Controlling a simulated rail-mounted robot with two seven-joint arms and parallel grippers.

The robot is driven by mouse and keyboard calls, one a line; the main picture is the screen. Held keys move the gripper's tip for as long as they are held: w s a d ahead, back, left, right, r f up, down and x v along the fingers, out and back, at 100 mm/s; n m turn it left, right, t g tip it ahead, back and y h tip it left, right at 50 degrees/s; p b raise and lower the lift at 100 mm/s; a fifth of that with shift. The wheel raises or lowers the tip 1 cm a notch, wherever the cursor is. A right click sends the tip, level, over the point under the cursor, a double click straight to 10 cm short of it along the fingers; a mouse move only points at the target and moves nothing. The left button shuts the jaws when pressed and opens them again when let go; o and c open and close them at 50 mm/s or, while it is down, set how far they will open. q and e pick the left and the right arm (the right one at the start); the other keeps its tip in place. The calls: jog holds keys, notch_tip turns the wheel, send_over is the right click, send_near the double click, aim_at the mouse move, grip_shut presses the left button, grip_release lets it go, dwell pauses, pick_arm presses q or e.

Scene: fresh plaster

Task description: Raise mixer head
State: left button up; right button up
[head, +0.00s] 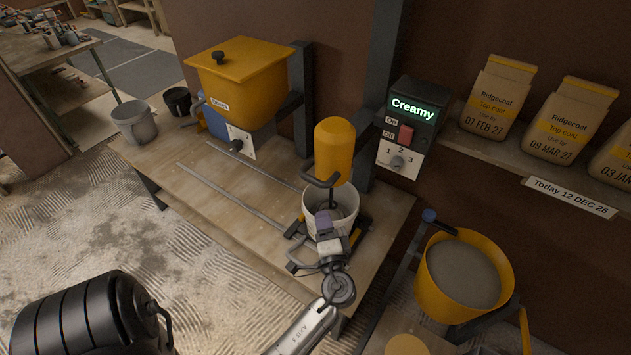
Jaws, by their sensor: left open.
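The mixer head (334,148) is a yellow rounded motor housing on a dark post, with a dark curved handle (320,181) on its lower front. Its shaft runs down into a white bucket (346,224) on the bench, so the head is low; the paddle's lower end is hidden in the bucket. My left gripper (324,216) is open and empty in front of the bucket, below the handle and apart from it. Its wrist hides part of the bucket's front. A control box (406,128) beside the mixer reads "Creamy" and has a red switch and a dial. My right gripper is out of view.
The bench (240,200) carries long metal strips. A yellow hopper (243,80) stands at the left. A yellow tub of grey plaster (463,275) stands at the right. Topcoat bags (497,98) line the shelf. A black ribbed drum (85,320) is at lower left.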

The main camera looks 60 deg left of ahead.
aim_at(313, 181)
pick_arm(q)
jog(key=p+x, duration=0.3)
jog(key=x, duration=0.9)
jog(key=shift+w+a+r+p, duration=0.15)
jog(key=shift+a+p, duration=0.15)
jog(key=shift+a, duration=0.3)
jog(key=shift+c, duration=0.3)
grip_shut()
